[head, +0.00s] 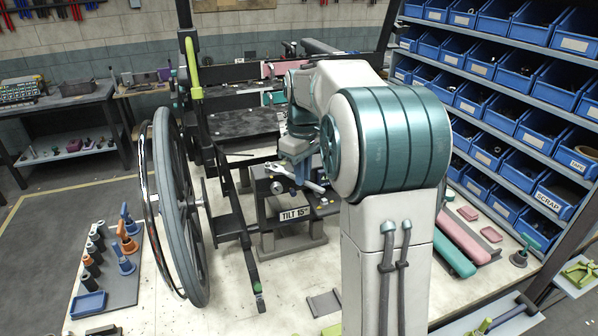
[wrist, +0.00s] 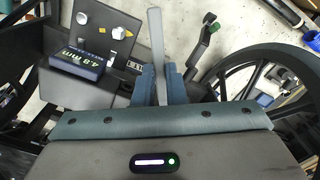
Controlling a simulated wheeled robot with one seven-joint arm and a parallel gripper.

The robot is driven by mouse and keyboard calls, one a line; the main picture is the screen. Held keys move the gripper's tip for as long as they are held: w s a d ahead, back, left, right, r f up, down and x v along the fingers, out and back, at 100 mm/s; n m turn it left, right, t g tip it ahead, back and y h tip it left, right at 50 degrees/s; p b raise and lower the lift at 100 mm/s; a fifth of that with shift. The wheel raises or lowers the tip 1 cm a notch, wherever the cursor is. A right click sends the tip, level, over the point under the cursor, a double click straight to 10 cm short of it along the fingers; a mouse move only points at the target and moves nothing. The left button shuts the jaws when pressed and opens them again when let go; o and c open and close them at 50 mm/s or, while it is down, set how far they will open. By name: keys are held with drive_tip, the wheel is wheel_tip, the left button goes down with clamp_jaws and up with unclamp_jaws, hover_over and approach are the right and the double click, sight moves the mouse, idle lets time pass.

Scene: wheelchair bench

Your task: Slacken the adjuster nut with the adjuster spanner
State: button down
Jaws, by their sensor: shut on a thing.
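My gripper (wrist: 159,84) is shut on a flat grey bar, which looks like the adjuster spanner (wrist: 156,40). The bar stands out beyond the fingertips, away from the camera. In the head view, my gripper (head: 293,157) is over the bracket at the middle of the bench, and a pale metal spanner part (head: 311,184) shows just below it. The dark adjuster panel (wrist: 105,30) is left of the spanner in the wrist view, with pale round fittings and a yellow pointer (wrist: 119,33). I cannot tell which fitting is the adjuster nut, or whether the spanner touches it.
A readout marked 4.8 mm (wrist: 77,62) is beside the panel. A TILT 15° label (head: 295,214) is on the bracket. A large wheel (head: 181,210) stands left, and a green-tipped lever (wrist: 205,48) rises near the spanner. Blue bins (head: 477,101) line the right.

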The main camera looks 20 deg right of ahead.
drive_tip(key=shift+s+d, duration=0.25)
drive_tip(key=shift+s, duration=0.15)
drive_tip(key=a+m, duration=1)
drive_tip(key=a, duration=0.1)
drive_tip(key=shift+s, duration=0.45)
idle(0.4)
drive_tip(key=shift+s+a+b, duration=0.2)
drive_tip(key=shift+s+a, duration=0.05)
drive_tip(key=shift+s, duration=0.35)
drive_tip(key=shift+s+a+b, duration=0.2)
drive_tip(key=shift+s+b, duration=0.05)
drive_tip(key=shift+s, duration=0.4)
drive_tip(key=shift+s+a+b, duration=0.2)
drive_tip(key=shift+s+a, duration=0.05)
drive_tip(key=shift+s, duration=0.35)
